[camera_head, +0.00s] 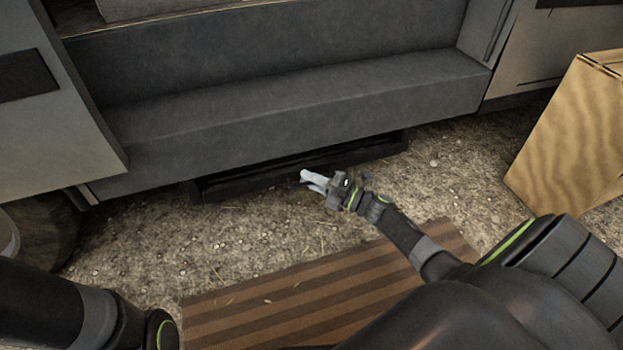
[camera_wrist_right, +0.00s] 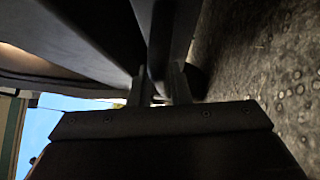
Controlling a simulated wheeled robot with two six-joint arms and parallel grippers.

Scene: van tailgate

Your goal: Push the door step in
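The door step (camera_head: 245,184) is a long black board low under the van's grey sill. It sticks out a little from beneath the van, above the gravel. My right gripper (camera_head: 305,179) is at the step's front edge, right of its middle. I cannot tell whether it touches the step. In the right wrist view, its two fingers (camera_wrist_right: 159,85) stand apart with a narrow gap, and the step's dark edge (camera_wrist_right: 175,35) runs just beyond them. My left arm shows at the lower left, but its gripper is out of view.
A grey sill (camera_head: 300,105) of the van overhangs the step. A brown striped mat (camera_head: 290,300) lies on the gravel in front. A grey van door (camera_head: 50,130) is at the left. Gravel between mat and step is clear.

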